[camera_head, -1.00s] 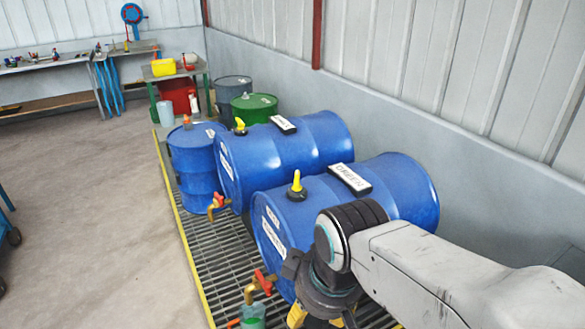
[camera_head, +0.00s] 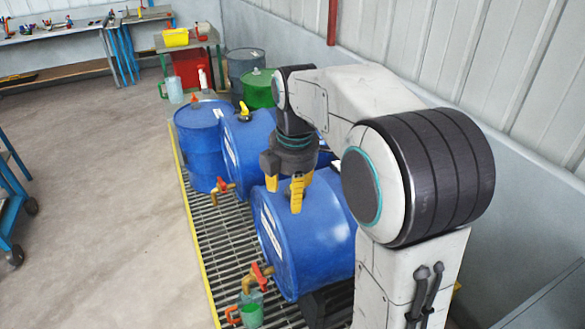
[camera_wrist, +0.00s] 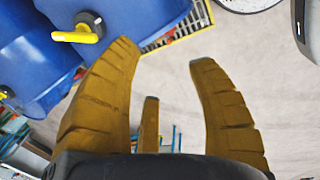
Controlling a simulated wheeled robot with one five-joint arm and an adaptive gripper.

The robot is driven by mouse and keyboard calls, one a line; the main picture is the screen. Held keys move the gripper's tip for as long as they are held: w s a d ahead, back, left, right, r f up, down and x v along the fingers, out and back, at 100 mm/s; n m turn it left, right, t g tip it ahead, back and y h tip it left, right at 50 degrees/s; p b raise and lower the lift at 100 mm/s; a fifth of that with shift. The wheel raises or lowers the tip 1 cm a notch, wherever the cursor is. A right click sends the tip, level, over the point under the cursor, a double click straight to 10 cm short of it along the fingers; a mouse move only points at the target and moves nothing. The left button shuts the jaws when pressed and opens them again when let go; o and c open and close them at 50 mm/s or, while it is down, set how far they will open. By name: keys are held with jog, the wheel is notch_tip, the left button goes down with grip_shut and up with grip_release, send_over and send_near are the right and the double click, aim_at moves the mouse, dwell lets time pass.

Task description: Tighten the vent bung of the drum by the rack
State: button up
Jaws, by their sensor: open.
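Two blue drums lie on their sides on a grating: the near drum (camera_head: 315,235) and the far drum (camera_head: 250,143). The far drum carries a yellow bung (camera_head: 244,110); the near drum's bung is hidden behind my gripper and arm in the head view. An upright blue drum (camera_head: 198,148) stands further left. My gripper (camera_head: 285,200) is open and points down over the near drum. In the wrist view, my gripper's fingers (camera_wrist: 163,60) are spread and empty. A yellow bung with a handle (camera_wrist: 82,32) sits on a blue drum (camera_wrist: 120,15) at upper left, outside the fingers.
Red-handled taps (camera_head: 262,272) stick out from the drum fronts, with a green-filled jug (camera_head: 250,308) below the near one. Grey and green drums (camera_head: 258,88) stand behind. A wall runs along the right.

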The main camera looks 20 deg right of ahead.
jog(key=w+d+n+p, duration=0.1)
jog(key=w+d+n, duration=0.1)
jog(key=w+n, duration=0.2)
jog(key=w+d+f+n+g+p, duration=0.1)
jog(key=w+d+n+p, duration=0.1)
jog(key=w+n, duration=0.2)
jog(key=w+d+f+n+p, duration=0.1)
jog(key=w+d+n+p, duration=0.1)
jog(key=w+n, duration=0.3)
jog(key=shift+w+d+f, duration=0.1)
jog(key=shift+w, duration=0.05)
jog(key=shift+w+d+f+n+g, duration=0.15)
jog(key=shift+w+f+n+g, duration=0.05)
jog(key=shift+w+n+g, duration=0.1)
jog(key=shift+w+d+f+n, duration=0.1)
jog(key=shift+d+f+n, duration=0.05)
jog(key=shift+f+n, duration=0.2)
jog(key=shift+f+p, duration=0.45)
jog(key=shift+f, duration=3.05)
grip_shut()
